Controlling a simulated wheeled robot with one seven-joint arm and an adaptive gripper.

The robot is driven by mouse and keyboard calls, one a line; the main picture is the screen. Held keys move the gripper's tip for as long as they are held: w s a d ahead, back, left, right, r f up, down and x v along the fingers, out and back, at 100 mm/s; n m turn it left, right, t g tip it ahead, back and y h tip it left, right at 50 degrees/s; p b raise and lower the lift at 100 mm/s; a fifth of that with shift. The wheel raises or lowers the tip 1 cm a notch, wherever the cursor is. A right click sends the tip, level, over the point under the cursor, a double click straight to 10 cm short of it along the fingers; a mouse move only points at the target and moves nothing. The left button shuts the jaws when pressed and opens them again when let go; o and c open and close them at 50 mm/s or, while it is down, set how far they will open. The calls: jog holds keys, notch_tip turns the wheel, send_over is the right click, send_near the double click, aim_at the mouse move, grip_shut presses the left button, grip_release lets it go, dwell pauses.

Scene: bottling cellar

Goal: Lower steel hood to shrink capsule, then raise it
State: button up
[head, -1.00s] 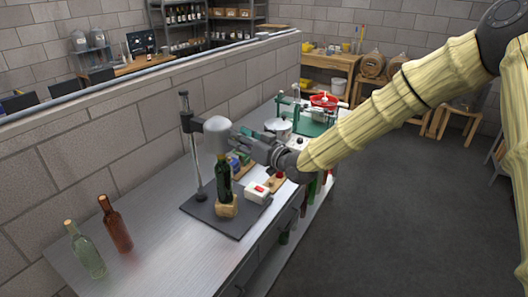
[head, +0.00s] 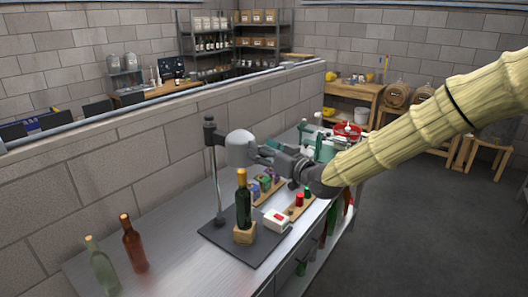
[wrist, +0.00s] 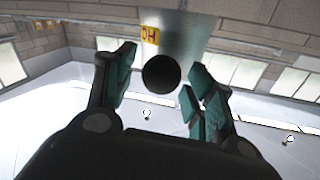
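The steel hood (head: 240,149) is a rounded grey cover on an arm from the post (head: 217,180). The dark green bottle (head: 243,208) stands upright beneath it on a wooden block (head: 243,235). Its gold capsule (head: 241,177) shows just below the hood's lower edge. My gripper (head: 263,152) is at the hood's right side. In the wrist view, the hood (wrist: 178,42) carries a yellow label, and its round black knob (wrist: 160,72) lies between the parted teal-padded fingers of my gripper (wrist: 156,86). Whether either finger touches the knob is unclear.
A white box with a red switch (head: 277,220) sits right of the bottle. Small items on wooden boards (head: 268,184) lie behind. A block wall (head: 130,165) runs along the back.

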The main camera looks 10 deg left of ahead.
jog(key=shift+f, duration=0.15)
jog(key=shift+d, duration=0.15)
jog(key=v, duration=1.1)
jog(key=shift+s+d, duration=0.25)
jog(key=shift+s, duration=0.05)
jog(key=s+d+f+m+g+h+b, duration=0.1)
jog(key=s+d+f+m+h, duration=0.3)
jog(key=f, duration=0.9)
jog(key=s+d+f+g+h+b, duration=0.15)
jog(key=s+f, duration=0.35)
jog(key=f, duration=0.8)
jog(key=s+d+f+m+g+h+b, duration=0.15)
jog(key=s+d+f, duration=0.3)
jog(key=f, duration=0.85)
jog(key=s+d+f+m+g+h, duration=0.1)
jog(key=s+d+f, duration=0.4)
jog(key=s, duration=0.5)
jog(key=s+d+f+m+g+h+b, duration=0.1)
jog(key=s+d+f+g+h, duration=0.2)
jog(key=s+d+f, duration=0.2)
jog(key=s+d+f+m+g+h, duration=0.1)
jog(key=s+d+f+g+h, duration=0.2)
jog(key=s+d+f, duration=0.3)
jog(key=s+f, duration=0.4)
jog(key=s, duration=0.4)
jog(key=shift+s+f+b, duration=0.15)
jog(key=shift+s+b, duration=0.2)
jog(key=shift+b, duration=0.05)
jog(key=shift+d, duration=0.1)
jog(key=shift+c, duration=0.2)
